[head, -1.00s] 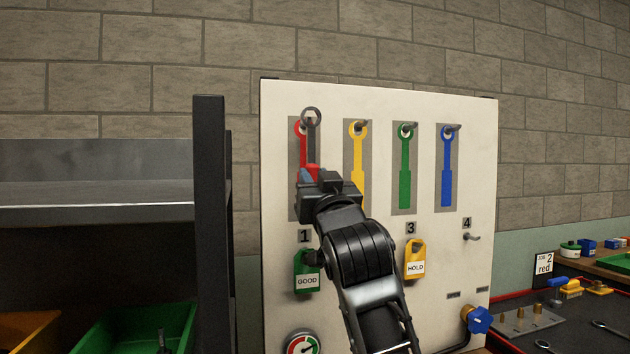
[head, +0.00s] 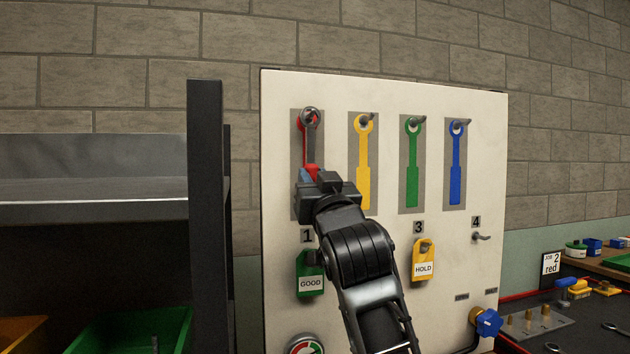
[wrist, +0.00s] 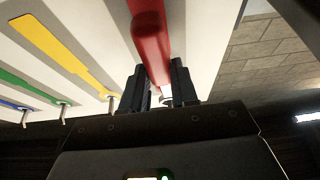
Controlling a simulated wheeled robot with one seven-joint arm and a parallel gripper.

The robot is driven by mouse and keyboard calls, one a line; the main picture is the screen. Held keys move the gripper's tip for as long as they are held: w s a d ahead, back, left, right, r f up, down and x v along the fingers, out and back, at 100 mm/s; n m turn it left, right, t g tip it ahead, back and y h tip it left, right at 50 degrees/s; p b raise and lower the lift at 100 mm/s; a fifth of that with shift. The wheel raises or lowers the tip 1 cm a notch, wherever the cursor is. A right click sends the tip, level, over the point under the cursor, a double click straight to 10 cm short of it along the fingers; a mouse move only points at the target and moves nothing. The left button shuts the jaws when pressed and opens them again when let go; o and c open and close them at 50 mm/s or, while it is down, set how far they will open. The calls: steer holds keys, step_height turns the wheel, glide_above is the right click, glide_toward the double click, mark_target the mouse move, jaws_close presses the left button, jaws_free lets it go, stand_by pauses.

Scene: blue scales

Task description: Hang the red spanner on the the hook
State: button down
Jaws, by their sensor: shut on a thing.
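The spanner (head: 310,122) is upright in front of the leftmost grey strip of the white board (head: 390,90). It has a red grip and a dark metal shaft with a ring at the top. My gripper (head: 318,178) is shut on its red lower end, which also shows between the fingers in the wrist view (wrist: 150,45). The spanner's ring overlaps the leftmost top hook in the head view. I cannot tell whether the hook passes through the ring. The red outline on the board (head: 299,150) is mostly hidden behind the spanner.
Yellow (head: 363,160), green (head: 412,165) and blue (head: 455,165) spanner shapes lie to the right, each with a hook at its top. Green GOOD (head: 311,283) and yellow HOLD (head: 423,268) tags hang below. A dark shelf post (head: 206,200) stands close on the left.

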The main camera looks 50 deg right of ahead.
stand_by(0.3)
steer(key=c, duration=0.8)
jaws_free()
stand_by(0.8)
steer(key=shift+s+a+p, duration=0.15)
steer(key=shift+s+a, duration=0.5)
steer(key=shift+s, duration=0.3)
steer(key=shift+s+a+p, duration=0.1)
steer(key=shift+s+a, duration=0.55)
steer(key=shift+s, duration=0.3)
steer(key=shift+s+a+p, duration=0.15)
steer(key=shift+s+a, duration=0.5)
steer(key=shift+s, duration=0.3)
stand_by(0.4)
